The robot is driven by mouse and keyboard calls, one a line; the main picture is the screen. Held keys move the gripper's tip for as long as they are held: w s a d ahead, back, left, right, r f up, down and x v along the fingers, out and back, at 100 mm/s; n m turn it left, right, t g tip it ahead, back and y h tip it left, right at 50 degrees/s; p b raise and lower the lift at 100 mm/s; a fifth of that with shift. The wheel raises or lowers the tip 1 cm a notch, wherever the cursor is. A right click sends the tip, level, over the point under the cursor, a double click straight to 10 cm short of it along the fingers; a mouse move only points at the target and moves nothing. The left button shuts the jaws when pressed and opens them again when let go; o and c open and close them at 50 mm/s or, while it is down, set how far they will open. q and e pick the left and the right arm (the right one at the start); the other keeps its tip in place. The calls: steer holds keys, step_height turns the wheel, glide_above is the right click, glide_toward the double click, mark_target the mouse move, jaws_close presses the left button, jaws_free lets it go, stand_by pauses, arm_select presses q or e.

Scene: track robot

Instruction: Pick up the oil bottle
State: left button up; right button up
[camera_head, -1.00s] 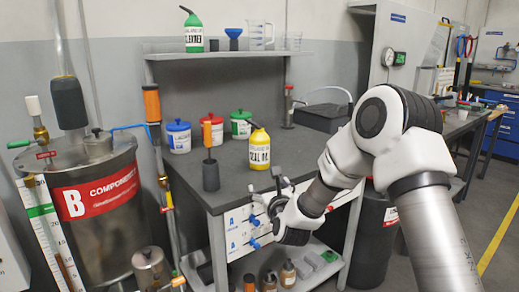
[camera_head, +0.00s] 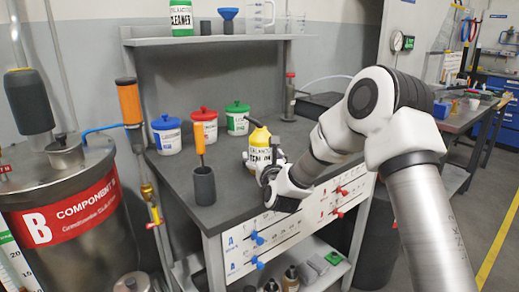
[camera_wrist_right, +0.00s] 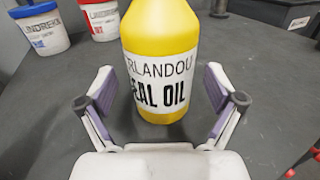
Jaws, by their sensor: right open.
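The yellow oil bottle (camera_head: 258,138) with a black cap and a white SEAL OIL label stands upright on the dark workbench (camera_head: 235,195), near its front edge. It also shows large in the right wrist view (camera_wrist_right: 160,38), where its top is cut off. My right gripper (camera_wrist_right: 158,86) is open, with one finger to each side of the bottle's lower part; a gap shows on both sides. In the head view the right gripper (camera_head: 268,170) is at the bottle's front, its fingers partly hidden. My left gripper is not in view.
A dark cup holding an orange-handled tool (camera_head: 204,185) stands left of the bottle. Blue, red (camera_head: 204,124) and green-lidded tubs stand behind. A shelf (camera_head: 215,40) hangs above. A metal tank (camera_head: 65,205) is at left.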

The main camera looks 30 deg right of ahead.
mark_target(259, 147)
steer(key=x, duration=0.5)
steer(key=shift+w+d+r, duration=0.15)
steer(key=shift+w+d, duration=0.05)
steer(key=shift+w, duration=0.1)
steer(key=shift+s, duration=0.1)
steer(key=shift+r, duration=0.1)
steer(key=shift+c, duration=1.3)
steer(key=c, duration=1.2)
steer(key=shift+c, duration=0.3)
